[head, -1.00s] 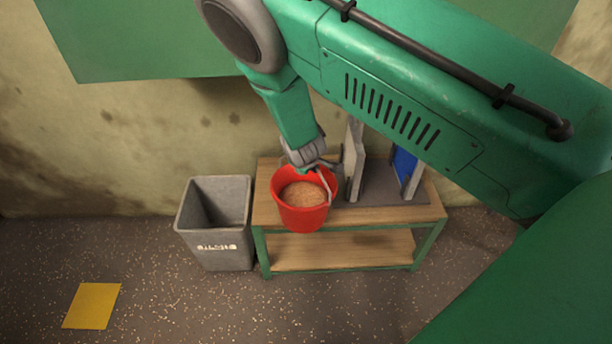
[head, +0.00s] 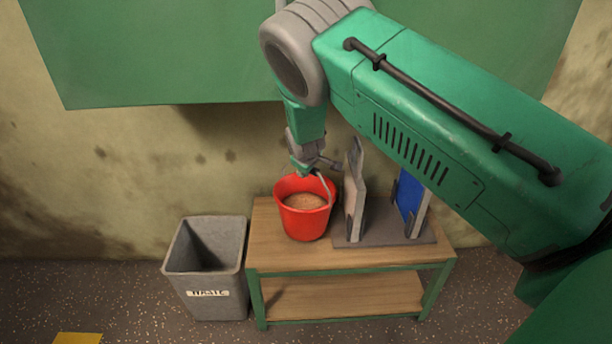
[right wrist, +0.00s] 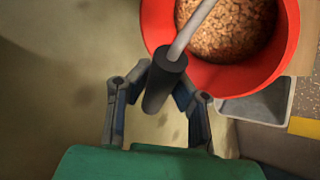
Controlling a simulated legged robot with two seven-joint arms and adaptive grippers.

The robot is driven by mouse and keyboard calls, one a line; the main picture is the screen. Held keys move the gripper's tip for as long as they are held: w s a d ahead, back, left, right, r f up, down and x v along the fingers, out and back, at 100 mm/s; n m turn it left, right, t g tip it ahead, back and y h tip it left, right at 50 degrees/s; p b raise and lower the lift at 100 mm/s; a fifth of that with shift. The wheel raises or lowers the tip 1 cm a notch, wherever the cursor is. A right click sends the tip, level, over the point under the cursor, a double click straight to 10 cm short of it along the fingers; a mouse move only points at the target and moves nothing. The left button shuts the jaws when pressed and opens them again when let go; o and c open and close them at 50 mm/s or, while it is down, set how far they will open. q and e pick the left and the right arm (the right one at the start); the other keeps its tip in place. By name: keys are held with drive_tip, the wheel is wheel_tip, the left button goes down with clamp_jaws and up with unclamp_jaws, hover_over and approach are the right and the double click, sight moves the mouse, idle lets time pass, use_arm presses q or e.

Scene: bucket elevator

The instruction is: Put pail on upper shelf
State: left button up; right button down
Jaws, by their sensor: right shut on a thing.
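The red pail (head: 303,224), filled with brown grains (head: 305,201), is upright at the left part of the stand's wooden upper shelf (head: 283,254) in the head view. I cannot tell whether its base touches the board. My right gripper (head: 308,170) is above the pail, shut on the dark grip (right wrist: 165,80) of its handle. The right wrist view shows the fingers (right wrist: 158,95) on both sides of this grip, with the pail (right wrist: 222,78) beyond. My left gripper is not in view.
A grey waste bin (head: 205,285) stands left of the stand. A rack with upright plates (head: 355,200) and a blue panel (head: 408,195) stands close to the pail's right. The lower shelf (head: 340,299) looks bare. A green panel (head: 160,60) is on the wall behind.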

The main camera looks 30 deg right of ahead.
drive_tip(key=f, duration=0.1)
drive_tip(key=f+b, duration=0.2)
drive_tip(key=shift+a, duration=0.25)
drive_tip(key=c, duration=1.9)
unclamp_jaws()
drive_tip(key=shift+s+f, duration=0.1)
drive_tip(key=shift+f, duration=0.1)
drive_tip(key=o, duration=0.4)
drive_tip(key=shift+r, duration=0.1)
